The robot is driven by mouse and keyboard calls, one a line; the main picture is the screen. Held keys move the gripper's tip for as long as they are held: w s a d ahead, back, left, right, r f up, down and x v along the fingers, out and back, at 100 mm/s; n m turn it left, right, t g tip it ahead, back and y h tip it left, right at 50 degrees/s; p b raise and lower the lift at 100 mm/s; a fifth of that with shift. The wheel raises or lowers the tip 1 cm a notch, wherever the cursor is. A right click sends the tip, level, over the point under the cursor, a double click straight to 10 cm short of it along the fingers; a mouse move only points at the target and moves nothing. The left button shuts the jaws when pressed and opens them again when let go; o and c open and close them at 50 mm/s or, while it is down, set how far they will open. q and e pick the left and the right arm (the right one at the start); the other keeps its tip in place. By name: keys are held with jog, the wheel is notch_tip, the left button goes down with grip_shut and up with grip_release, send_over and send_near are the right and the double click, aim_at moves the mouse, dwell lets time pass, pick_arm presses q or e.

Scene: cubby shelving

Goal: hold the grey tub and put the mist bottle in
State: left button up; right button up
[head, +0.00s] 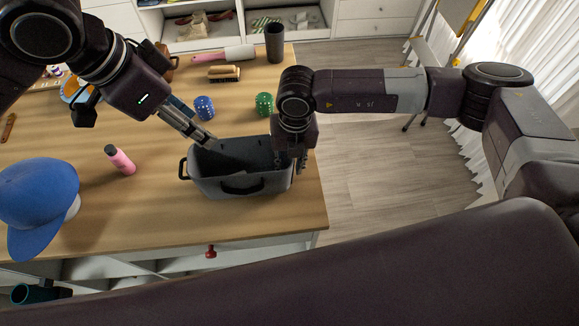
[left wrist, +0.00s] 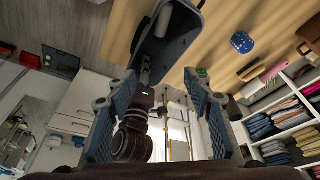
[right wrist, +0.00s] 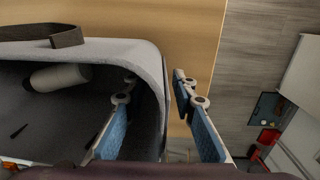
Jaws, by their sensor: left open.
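The grey tub (head: 215,187) stands on the wooden table near its front right corner; it also shows in the left wrist view (left wrist: 185,45). A whitish cylinder, apparently the mist bottle (right wrist: 60,77), lies on its side inside the tub. My left gripper (head: 208,141) is open and empty above the tub's back left rim. My right gripper (right wrist: 155,78) straddles the tub's right wall, one finger inside and one outside. A gap shows between the outer finger and the wall.
A pink bottle (head: 120,160) and a blue cap (head: 38,195) are left of the tub. A brush (head: 224,73) and a dark cup (head: 275,42) are farther back.

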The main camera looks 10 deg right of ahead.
jog(key=r, duration=1)
jog(key=shift+d+r, duration=0.15)
jog(key=shift+d, duration=0.1)
